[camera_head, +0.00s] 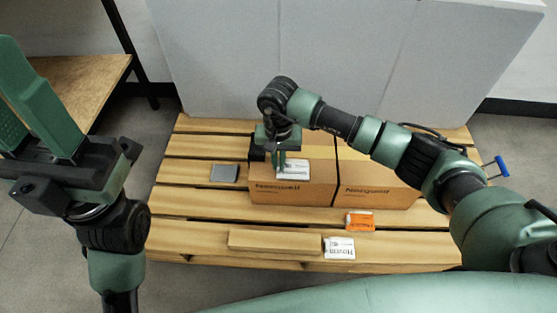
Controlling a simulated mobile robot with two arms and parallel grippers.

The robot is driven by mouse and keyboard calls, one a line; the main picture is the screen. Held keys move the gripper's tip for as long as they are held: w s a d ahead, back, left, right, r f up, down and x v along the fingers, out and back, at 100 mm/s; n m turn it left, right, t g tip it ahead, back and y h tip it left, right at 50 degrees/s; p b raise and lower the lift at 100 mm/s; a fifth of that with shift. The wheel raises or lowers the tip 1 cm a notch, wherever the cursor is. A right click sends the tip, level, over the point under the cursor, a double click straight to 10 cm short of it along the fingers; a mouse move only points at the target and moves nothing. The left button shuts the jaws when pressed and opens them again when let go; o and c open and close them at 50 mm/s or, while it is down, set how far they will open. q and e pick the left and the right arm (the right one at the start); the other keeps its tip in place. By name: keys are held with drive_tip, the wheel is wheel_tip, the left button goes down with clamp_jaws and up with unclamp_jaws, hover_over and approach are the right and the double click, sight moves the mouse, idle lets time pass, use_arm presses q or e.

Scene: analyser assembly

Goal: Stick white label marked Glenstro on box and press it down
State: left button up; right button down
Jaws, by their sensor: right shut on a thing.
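A brown cardboard box (375,185) with dark printing on its front and a dark strap lies on the wooden pallet. My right gripper (280,167) points down over the left part of the box. It is shut on a white label (294,171), which is at the box's top near the front edge. The label's print is too small to read, and I cannot tell whether it lies flat on the cardboard. The gripper hides part of the label and box. My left gripper (30,100) is raised at the far left, away from the box, open and empty.
On the pallet (200,205) lie a grey flat block (224,173), an orange label (359,221), another white label (339,248) and a wooden bar (275,242). A large pale grey block (340,60) stands behind. A wooden table (75,85) is at the upper left.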

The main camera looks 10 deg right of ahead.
drive_tip(key=shift+f, duration=0.2)
idle(0.3)
drive_tip(key=c, duration=1.5)
unclamp_jaws()
drive_tip(key=shift+r, duration=0.1)
